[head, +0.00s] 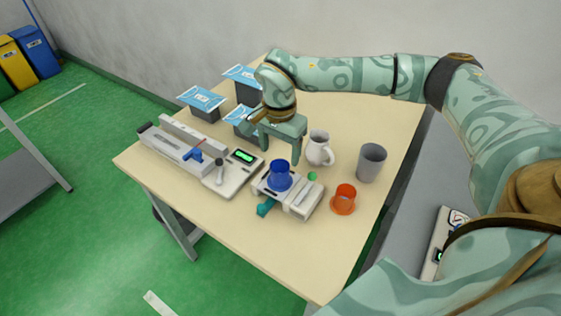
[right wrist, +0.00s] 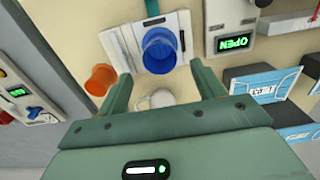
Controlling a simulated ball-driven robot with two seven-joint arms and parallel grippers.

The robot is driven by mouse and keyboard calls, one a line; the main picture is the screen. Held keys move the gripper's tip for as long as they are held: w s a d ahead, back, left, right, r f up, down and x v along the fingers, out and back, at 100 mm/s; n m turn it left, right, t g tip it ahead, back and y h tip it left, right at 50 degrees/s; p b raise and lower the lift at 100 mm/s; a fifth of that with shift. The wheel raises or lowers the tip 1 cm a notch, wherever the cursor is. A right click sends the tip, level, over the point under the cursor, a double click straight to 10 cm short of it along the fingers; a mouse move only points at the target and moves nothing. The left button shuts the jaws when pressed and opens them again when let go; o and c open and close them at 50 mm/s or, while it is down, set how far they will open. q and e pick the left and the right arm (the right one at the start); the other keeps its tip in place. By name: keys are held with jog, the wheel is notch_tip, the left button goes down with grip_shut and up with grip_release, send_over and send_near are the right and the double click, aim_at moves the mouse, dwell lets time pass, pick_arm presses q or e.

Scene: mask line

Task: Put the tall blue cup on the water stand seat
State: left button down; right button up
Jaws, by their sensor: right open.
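The blue cup (head: 280,178) stands on the left part of the pale water stand (head: 301,199), near the front of the table. It also shows from above in the right wrist view (right wrist: 161,50), on the stand (right wrist: 122,48). My right gripper (head: 279,148) is open and empty, just behind and above the cup. In the right wrist view its two fingers (right wrist: 161,72) are spread, with the cup beyond their tips and no contact visible. My left gripper is not in view.
A white jug (head: 319,149), a grey cup (head: 371,163) and an orange cup (head: 344,198) stand right of the stand. A long device with a lit green display (head: 243,156) is to its left. Dark boxes with blue-white packs (head: 201,102) stand behind. The table's front right is clear.

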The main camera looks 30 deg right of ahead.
notch_tip(320, 180, up, 5)
jog(key=shift+r+p, duration=0.1)
jog(key=shift+p, duration=0.25)
dwell(0.4)
